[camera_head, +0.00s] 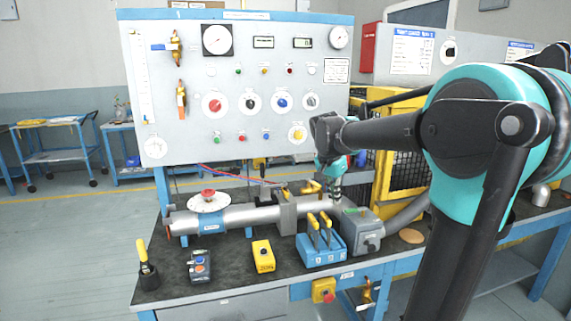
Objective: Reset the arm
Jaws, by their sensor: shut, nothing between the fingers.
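My arm reaches in from the right side of the head view. My gripper (336,196) hangs down at its end, above the right part of the bench. It is near the right end of the silver pipe (240,215), just above and behind the blue block with two yellow-handled levers (320,250). The fingers look close together and small in this view, and I see nothing held between them. Whether the fingertips touch anything below cannot be told.
A panel (240,140) with gauges, knobs and buttons stands behind the bench (175,292). A button box (200,266), a yellow box (263,256) and a grey box (361,229) stand on it. A yellow cage (408,172) is behind. Floor at left is open.

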